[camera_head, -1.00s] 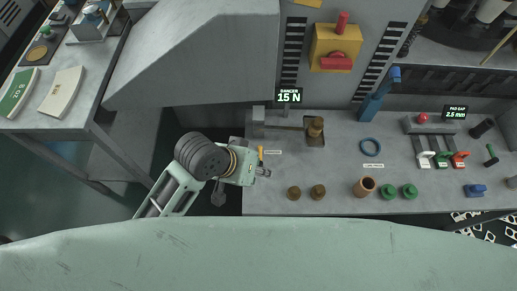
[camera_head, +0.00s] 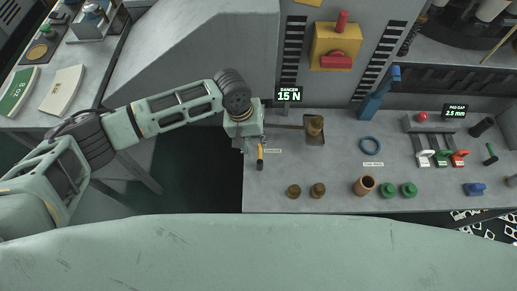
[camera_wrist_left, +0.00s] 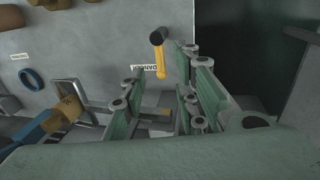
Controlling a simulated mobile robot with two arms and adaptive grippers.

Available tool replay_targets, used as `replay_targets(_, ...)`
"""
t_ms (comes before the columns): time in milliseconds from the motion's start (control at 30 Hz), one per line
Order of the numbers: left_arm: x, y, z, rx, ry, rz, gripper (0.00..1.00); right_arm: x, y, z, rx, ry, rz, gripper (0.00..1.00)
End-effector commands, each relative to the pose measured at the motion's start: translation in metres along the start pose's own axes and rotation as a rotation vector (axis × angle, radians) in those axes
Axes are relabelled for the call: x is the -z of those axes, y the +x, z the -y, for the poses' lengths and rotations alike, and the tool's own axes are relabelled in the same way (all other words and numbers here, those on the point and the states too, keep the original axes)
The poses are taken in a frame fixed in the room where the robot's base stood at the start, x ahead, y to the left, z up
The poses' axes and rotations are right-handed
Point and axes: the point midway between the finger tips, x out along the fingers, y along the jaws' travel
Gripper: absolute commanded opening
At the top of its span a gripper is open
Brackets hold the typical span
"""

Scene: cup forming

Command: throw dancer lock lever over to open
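The dancer lock lever (camera_head: 260,152) is a short yellow-orange bar with a black end, at the left edge of the bench, beside the small dancer label. In the left wrist view the lever (camera_wrist_left: 162,62) stands ahead of the fingers, its black knob uppermost in the picture. My left gripper (camera_head: 246,147) is just left of the lever in the head view. In the left wrist view its green fingers (camera_wrist_left: 165,103) are spread, with nothing seen held between them. Whether a finger touches the lever I cannot tell. My right gripper is not in view.
A brass-coloured dancer piece (camera_head: 315,126) sits in a framed slot right of the lever, below the 15 N display (camera_head: 288,94). Brown and green pieces and a copper cup (camera_head: 364,186) stand along the front. A blue ring (camera_head: 370,146) lies at the middle.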

Motion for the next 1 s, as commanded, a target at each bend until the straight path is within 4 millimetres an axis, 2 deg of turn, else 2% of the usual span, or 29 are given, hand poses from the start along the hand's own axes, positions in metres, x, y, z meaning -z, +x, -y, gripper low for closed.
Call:
replay_targets(200, -0.001, 0.036, 0.000, 0.001, 0.002, 0.002, 0.28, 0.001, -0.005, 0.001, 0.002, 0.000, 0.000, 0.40)
replay_targets(333, -0.001, 0.052, -0.001, 0.000, 0.003, 0.001, 0.28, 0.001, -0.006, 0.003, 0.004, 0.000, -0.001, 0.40)
replay_targets(500, -0.001, 0.061, -0.001, 0.000, 0.004, -0.001, 0.28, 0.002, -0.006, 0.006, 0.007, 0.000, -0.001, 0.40)
replay_targets(733, -0.001, 0.062, -0.001, -0.001, 0.004, -0.001, 0.28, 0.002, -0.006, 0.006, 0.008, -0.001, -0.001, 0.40)
replay_targets(1000, -0.001, 0.062, -0.001, -0.002, 0.004, -0.001, 0.06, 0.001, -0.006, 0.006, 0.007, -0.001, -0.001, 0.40)
